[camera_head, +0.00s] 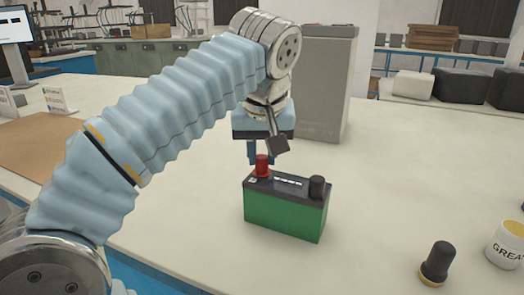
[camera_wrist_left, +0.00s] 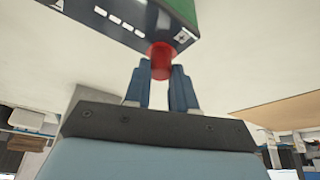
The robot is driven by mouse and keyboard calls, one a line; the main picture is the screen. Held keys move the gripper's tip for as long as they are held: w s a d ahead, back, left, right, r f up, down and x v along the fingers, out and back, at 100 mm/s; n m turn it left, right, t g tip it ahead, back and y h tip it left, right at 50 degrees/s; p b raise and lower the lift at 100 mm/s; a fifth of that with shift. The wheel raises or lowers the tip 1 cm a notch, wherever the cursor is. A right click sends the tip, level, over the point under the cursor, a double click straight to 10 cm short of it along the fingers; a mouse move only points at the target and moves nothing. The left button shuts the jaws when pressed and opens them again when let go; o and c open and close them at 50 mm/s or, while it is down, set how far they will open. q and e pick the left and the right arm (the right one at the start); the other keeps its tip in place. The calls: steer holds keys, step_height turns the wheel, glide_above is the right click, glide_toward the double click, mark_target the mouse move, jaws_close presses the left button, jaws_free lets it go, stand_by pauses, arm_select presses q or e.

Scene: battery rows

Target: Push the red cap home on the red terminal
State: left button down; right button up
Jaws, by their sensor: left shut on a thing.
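The green battery (camera_head: 285,213) with a black top stands upright on the table. The red cap (camera_head: 262,165) is upright over the battery's back left corner, at the plus mark seen in the left wrist view. The red terminal is hidden beneath the cap, so I cannot tell how far down the cap sits. My left gripper (camera_head: 256,152) points down from above and is shut on the cap. The left wrist view shows the cap (camera_wrist_left: 161,60) between the blue fingertips, against the battery (camera_wrist_left: 150,22). My right gripper is out of view.
A black cap (camera_head: 317,186) is on the battery's other end. A black piece with a tan base (camera_head: 438,262) and a white grease jar (camera_head: 507,245) stand at the front right. A tall grey case (camera_head: 325,85) stands behind the battery.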

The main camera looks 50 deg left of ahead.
arm_select(q)
steer(key=shift+c, duration=1.9)
jaws_free()
step_height(320, 180, up, 2)
steer(key=shift+r+p, duration=0.25)
steer(key=shift+p, duration=1)
steer(key=shift+r+p, duration=0.7)
steer(key=shift+r, duration=1.55)
